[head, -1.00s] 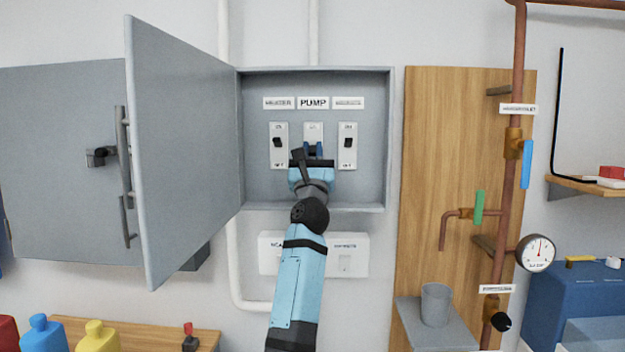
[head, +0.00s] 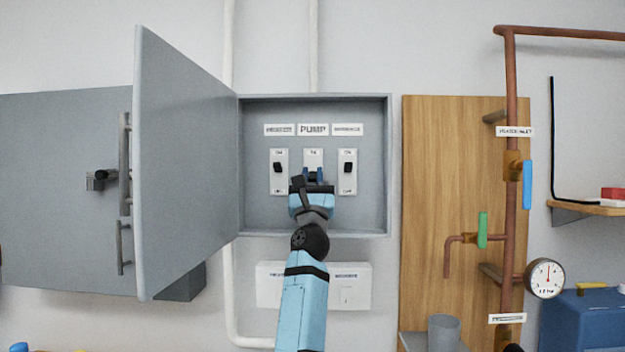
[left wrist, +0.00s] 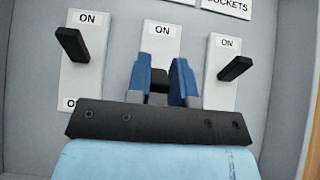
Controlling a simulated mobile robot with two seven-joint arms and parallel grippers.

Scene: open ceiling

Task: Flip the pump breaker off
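The pump breaker (head: 313,156) is the middle one of three under the PUMP label (head: 313,130) in an open grey panel box. Its plate also shows in the left wrist view (left wrist: 161,35). My left gripper (head: 313,176) is at this breaker. Its two blue fingers (left wrist: 162,75) stand close together with a small gap and a dark piece, apparently the lever, between them. I cannot tell whether they press on it. The fingers hide most of the lever, so its position is unclear. My right gripper is out of view.
Other breakers flank it closely, left (head: 278,170) and right (head: 348,170), their levers toward ON. The box door (head: 185,165) stands open on the left. Pipes with valves (head: 512,170) and a gauge (head: 545,278) are at right.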

